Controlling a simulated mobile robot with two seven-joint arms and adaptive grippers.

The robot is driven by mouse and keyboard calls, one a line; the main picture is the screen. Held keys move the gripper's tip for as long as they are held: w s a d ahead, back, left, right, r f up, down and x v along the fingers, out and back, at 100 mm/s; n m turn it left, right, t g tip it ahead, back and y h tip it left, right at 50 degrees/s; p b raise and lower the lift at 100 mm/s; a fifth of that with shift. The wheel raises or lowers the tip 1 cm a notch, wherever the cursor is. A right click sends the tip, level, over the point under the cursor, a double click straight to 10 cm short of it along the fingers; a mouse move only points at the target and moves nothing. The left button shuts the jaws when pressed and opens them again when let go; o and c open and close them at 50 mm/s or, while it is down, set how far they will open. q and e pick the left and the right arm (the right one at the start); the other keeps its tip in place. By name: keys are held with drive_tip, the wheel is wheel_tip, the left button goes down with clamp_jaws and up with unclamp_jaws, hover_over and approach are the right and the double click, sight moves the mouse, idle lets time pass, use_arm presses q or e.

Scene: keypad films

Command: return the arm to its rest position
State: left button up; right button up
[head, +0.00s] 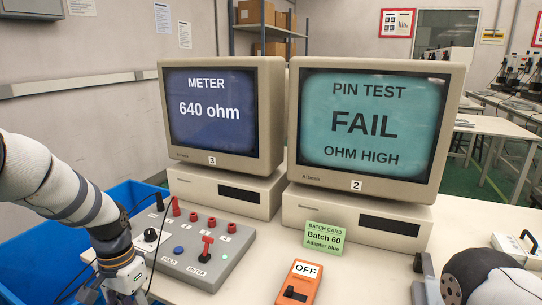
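My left arm comes in from the left, and its gripper (122,284) hangs low in front of the left end of the grey switch box (213,262). The fingertips are cut off or hidden at the bottom edge, so I cannot tell if it is open. My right gripper (425,280) is at the bottom right, with its dark and grey parts over the table right of the orange switch. Its fingers are only partly shown, so its opening is unclear. I see nothing held in either gripper.
Two monitors stand behind: one reads METER 640 ohm (210,110), the other PIN TEST FAIL OHM HIGH (364,122). A green batch card (324,236) reads Batch 60, Adapter blue. An orange switch (298,284) shows OFF. A blue bin (40,262) is left. A white device (520,250) is right.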

use_arm(q)
drive_tip(key=s+d+f+n+g, duration=0.1)
drive_tip(key=s+d+f, duration=0.1)
drive_tip(key=s+f, duration=0.65)
drive_tip(key=s+d+f+n, duration=0.1)
drive_tip(key=s+d+f, duration=0.35)
drive_tip(key=s, duration=0.75)
drive_tip(key=s+a+n, duration=0.1)
drive_tip(key=s+n, duration=0.1)
drive_tip(key=s, duration=1.8)
drive_tip(key=shift+s+g+p, duration=0.15)
drive_tip(key=shift+g+p, duration=0.15)
drive_tip(key=shift+p, duration=0.15)
